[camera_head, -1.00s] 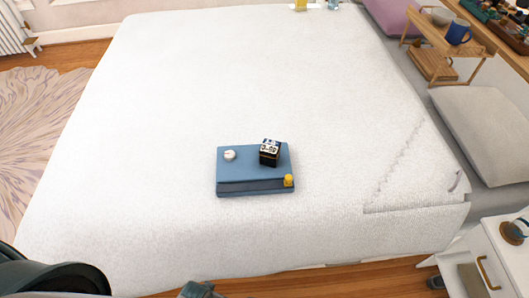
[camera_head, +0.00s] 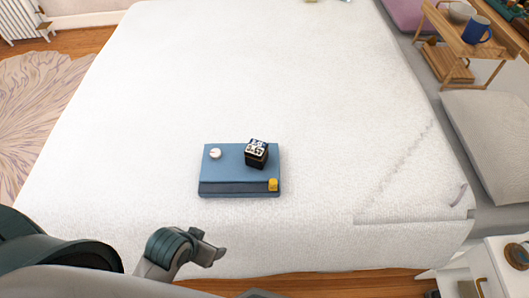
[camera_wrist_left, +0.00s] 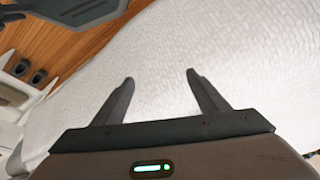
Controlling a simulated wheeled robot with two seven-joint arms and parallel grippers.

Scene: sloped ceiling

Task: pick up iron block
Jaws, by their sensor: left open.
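A small dark cube-shaped block (camera_head: 256,155) with white printed markings on its top, likely the iron block, sits on the right part of a flat blue box (camera_head: 226,169) on the white bed. My left arm comes in from the lower left in the head view, in front of the box and apart from it. In the left wrist view my left gripper (camera_wrist_left: 159,77) is open and empty, its two fingers spread over white bed cover. The block is not in the left wrist view. My right gripper is not in view.
A wooden tray table with a blue mug (camera_head: 475,30) stands at the upper right, a white cabinet (camera_head: 500,262) at the lower right.

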